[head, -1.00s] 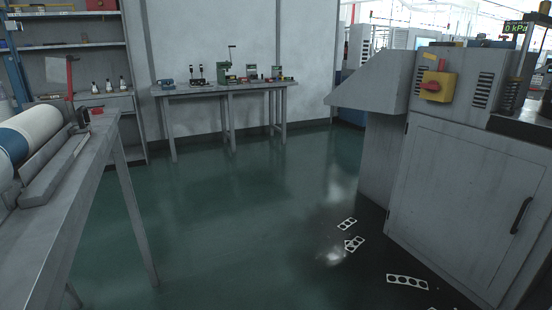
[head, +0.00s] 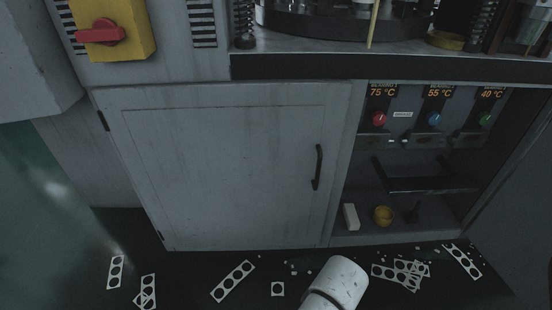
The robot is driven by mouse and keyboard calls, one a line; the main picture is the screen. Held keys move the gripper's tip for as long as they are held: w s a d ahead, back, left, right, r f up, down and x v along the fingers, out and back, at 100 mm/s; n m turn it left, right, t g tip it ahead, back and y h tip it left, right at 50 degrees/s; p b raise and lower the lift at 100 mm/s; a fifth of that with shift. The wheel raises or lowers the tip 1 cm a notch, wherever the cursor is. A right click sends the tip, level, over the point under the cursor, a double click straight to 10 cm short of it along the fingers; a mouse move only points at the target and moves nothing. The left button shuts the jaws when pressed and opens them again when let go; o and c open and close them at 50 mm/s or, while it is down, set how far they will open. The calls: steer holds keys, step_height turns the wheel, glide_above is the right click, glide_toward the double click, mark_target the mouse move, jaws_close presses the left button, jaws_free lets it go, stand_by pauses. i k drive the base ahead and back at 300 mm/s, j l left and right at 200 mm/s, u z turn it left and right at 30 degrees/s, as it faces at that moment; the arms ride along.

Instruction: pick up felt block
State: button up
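A small white upright block (head: 350,217), which looks like the felt block, stands on the floor of the open lower compartment of the machine. It is at the compartment's left side, beside a small yellow cup-like thing (head: 382,215). Nothing holds the block. My gripper is not in view. A white rounded piece that looks like part of my arm shows at the bottom edge.
The compartment (head: 430,165) has a dark bracket across its middle and temperature controls above. A closed cabinet door (head: 225,170) with a dark handle (head: 318,167) is to its left. Punched strips (head: 233,281) and scraps lie on the dark floor in front.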

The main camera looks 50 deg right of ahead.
mark_target(350, 215)
steer(key=i+z, duration=0.1)
steer(key=z, duration=0.3)
steer(key=i+z, duration=0.1)
steer(key=z, duration=0.35)
steer(key=i+j+z, duration=0.1)
steer(key=z, duration=0.3)
steer(key=i+j+z, duration=0.1)
steer(key=z, duration=0.35)
steer(key=i+z, duration=0.1)
steer(key=z, duration=0.6)
steer(key=i+j+z, duration=0.1)
steer(key=z, duration=0.25)
steer(key=i+j, duration=0.2)
